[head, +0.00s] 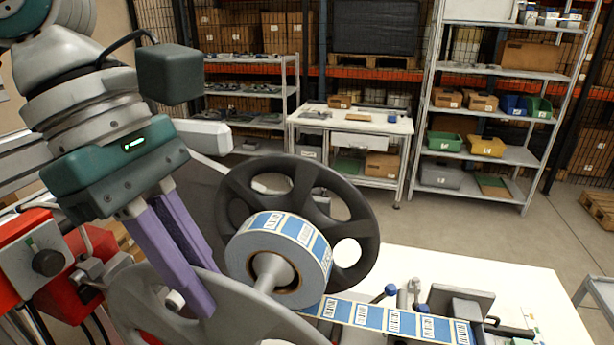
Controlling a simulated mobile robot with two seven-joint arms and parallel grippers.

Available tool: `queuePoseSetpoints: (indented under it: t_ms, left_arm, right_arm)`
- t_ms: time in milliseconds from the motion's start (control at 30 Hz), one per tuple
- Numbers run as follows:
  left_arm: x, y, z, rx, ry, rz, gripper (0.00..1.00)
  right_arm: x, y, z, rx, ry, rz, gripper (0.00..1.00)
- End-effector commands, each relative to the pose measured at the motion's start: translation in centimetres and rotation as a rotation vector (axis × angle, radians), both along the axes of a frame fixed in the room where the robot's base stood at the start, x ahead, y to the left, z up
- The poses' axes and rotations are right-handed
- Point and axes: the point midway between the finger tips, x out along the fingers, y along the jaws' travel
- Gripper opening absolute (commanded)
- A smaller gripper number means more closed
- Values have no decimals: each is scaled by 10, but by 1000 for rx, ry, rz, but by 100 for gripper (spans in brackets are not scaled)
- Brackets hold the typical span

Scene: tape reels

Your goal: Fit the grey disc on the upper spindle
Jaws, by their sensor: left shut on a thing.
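The grey disc (245,317) is at the bottom of the head view, cut off by the lower edge. My left gripper (204,296), with purple fingers, comes down from the upper left and is shut on the disc. The upper spindle (270,270) points toward me as a grey hub in the core of a blue and white label roll (318,252). A dark spoked flange (345,207) stands behind the roll. The disc is in front of the roll, to its lower left, and not on the spindle. The disc's centre is not clearly visible. My right gripper is not in view.
A label strip (385,319) runs right from the roll across the white table (520,290). Small machine parts (458,301) stand beside it. Red equipment (85,265) is at the lower left. Shelves (480,150) and a workbench (350,122) stand far behind.

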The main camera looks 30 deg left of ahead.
Motion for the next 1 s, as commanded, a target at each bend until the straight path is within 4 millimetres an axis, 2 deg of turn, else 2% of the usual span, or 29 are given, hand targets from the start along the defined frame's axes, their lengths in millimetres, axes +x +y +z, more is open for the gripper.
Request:
queuePoseSetpoints:
  t_ms: [200,633,1000]
  left_arm:
    - [13,2,0,-3,-3,-1,0]
    - [17,3,0,-3,-2,-1,0]
    - [45,10,0,-3,-3,0,0]
  right_arm:
    - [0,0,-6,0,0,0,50]
    - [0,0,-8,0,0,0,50]
    - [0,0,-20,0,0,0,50]
